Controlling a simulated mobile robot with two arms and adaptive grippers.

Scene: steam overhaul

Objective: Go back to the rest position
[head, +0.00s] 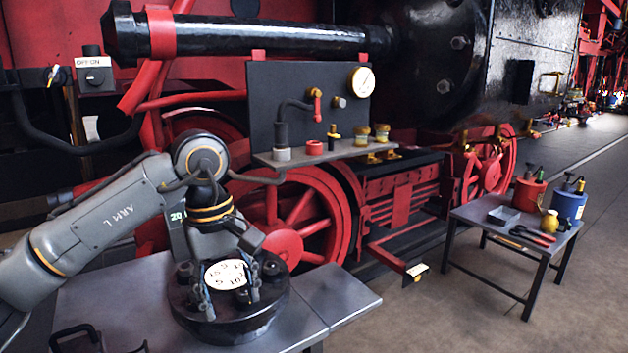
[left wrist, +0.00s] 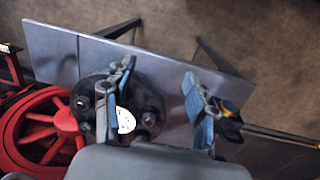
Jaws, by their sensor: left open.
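My left gripper (head: 229,288) is open over the near table (head: 345,292), its fingers pointing down. Behind its fingers in the head view is a round black block (head: 232,329) with a white, marked disc (head: 226,274) on top. In the left wrist view, one finger of the gripper (left wrist: 160,82) overlaps the black block (left wrist: 152,104) and the other stands right of it. The white disc (left wrist: 125,121) shows beside the left finger. Nothing is visibly held; whether the fingers touch the block, I cannot tell. My right gripper is in neither view.
A small table (head: 478,213) at the right carries a red can (head: 529,194), a blue can (head: 568,205), a small tray (head: 504,216) and red-handled pliers (head: 533,235). A dark panel with a gauge (head: 362,81) stands before the red locomotive wheels. Floor between the tables is clear.

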